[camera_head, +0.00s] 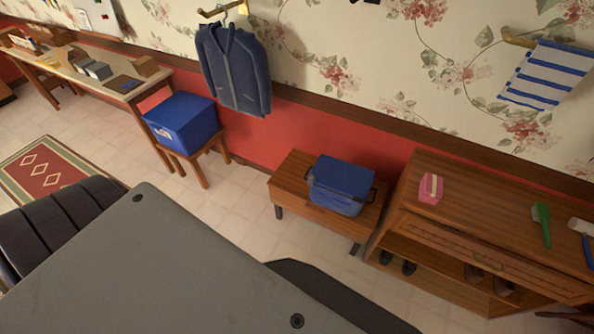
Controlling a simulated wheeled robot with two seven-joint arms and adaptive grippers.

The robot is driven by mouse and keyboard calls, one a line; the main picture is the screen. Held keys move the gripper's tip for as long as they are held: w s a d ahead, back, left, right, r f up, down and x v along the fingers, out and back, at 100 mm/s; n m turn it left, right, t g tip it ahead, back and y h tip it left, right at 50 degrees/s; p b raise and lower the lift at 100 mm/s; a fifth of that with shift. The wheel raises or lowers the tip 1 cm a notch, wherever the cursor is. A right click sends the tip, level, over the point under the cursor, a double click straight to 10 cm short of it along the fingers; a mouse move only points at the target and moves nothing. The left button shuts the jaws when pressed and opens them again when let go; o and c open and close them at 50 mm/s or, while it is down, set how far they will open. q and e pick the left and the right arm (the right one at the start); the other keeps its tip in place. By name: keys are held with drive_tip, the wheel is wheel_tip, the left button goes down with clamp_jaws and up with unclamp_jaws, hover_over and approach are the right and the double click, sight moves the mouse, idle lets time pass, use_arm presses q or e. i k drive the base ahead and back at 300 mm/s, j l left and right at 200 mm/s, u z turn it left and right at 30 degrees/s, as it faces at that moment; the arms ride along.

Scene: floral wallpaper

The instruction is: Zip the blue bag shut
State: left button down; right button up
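A blue bag (341,184) with dark side handles sits on a low wooden bench (290,181) against the red lower wall. Its top looks flat and covered; the zip and its pull are too small to make out. A second blue, box-like item (181,121) with a pale label on its front stands on a wooden stool further left. Neither of my grippers is in view, so nothing shows near the bag.
A wooden shoe cabinet (489,219) stands right of the bench, with a pink item (430,189) and a green brush (542,224) on top. A blue jacket (234,68) hangs on the wall. A long table (98,61) stands at upper left, with a rug (58,172) below. Tiled floor is clear before the bench.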

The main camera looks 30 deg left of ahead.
sight(311, 179)
drive_tip(key=u, duration=0.9)
